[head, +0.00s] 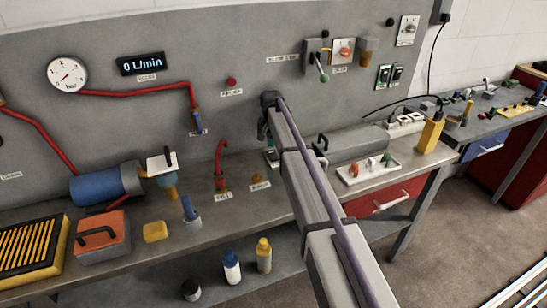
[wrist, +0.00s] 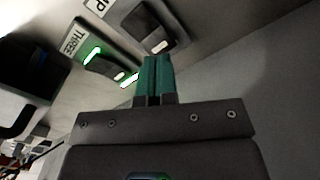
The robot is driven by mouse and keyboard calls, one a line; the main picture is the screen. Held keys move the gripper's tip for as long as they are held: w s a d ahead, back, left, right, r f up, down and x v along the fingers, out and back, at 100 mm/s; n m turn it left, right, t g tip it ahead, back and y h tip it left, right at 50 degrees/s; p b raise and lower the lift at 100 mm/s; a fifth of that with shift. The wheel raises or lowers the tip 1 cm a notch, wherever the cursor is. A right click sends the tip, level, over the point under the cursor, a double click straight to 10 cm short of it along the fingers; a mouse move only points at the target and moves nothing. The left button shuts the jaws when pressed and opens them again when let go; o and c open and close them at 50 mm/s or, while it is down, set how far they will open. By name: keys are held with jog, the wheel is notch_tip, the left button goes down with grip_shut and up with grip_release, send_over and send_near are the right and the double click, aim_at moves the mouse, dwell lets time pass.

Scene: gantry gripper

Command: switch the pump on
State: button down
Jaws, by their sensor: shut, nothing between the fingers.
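In the wrist view my gripper (wrist: 154,77) has its two green fingers shut together, with nothing between them. The fingertips are close to a grey panel. Just beyond them is a dark rocker switch (wrist: 152,25) under a label whose visible letter is P; it shows no green light. I cannot tell whether the fingers touch it. To its left is a switch labelled THREE (wrist: 98,60) with a lit green bar. A blue cylinder (head: 98,184), possibly the pump, lies on the bench. The flow display (head: 141,64) reads 0 L/min.
A pressure gauge (head: 68,75) and red pipes are on the panel at left. An orange box (head: 102,240) and several bottles stand below. A white tray (head: 368,166) and a yellow block (head: 431,135) sit right of my arm. Other switches (head: 390,75) are on the wall.

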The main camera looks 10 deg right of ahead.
aim_at(271, 152)
jog(key=shift+f+b, duration=1.4)
dwell(0.4)
notch_tip(271, 152, up, 7)
jog(key=p, duration=0.7)
jog(key=shift+r, duration=0.15)
jog(key=s+n, duration=0.3)
jog(key=s, duration=3.7)
jog(key=shift+s+n, duration=0.3)
jog(key=shift+n, duration=0.1)
